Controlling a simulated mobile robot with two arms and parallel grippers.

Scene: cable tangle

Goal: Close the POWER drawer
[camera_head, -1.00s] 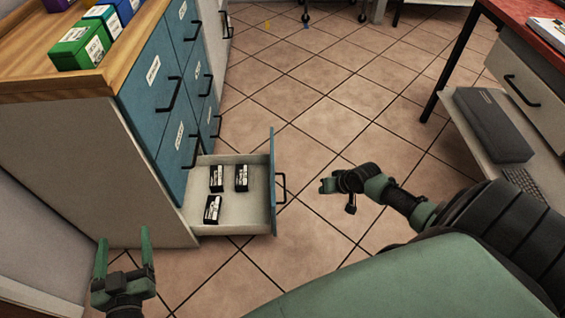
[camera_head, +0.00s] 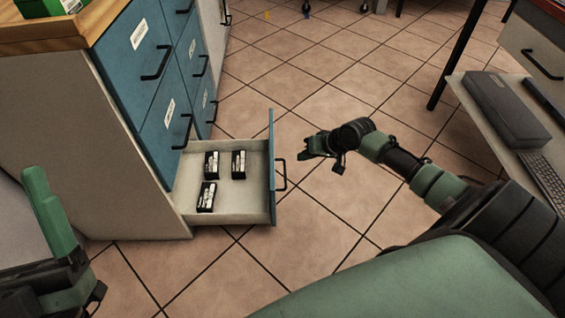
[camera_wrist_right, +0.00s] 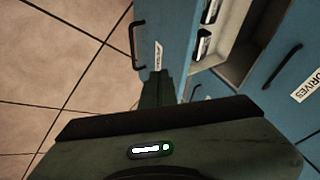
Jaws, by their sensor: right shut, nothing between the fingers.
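The open drawer (camera_head: 240,207) sticks out at the bottom of the blue cabinet, with a blue front and a black handle (camera_head: 281,176). In the right wrist view its blue front (camera_wrist_right: 172,20) carries a white label too small to read surely. Several black boxes with white labels lie inside. My right gripper (camera_head: 308,148) is shut and empty, just outside the drawer front, near the handle. In the wrist view its fingers (camera_wrist_right: 158,88) are by the front's edge; contact is unclear. My left gripper (camera_head: 50,215) is cut by the left edge, with one finger clear, away from the drawer.
The cabinet's other blue drawers (camera_head: 160,110) look shut; one reads DRIVES (camera_wrist_right: 310,86) in the wrist view. A desk with a keyboard (camera_head: 543,185) and a dark box (camera_head: 505,105) stands at right. Tiled floor (camera_head: 300,230) around the open drawer is clear.

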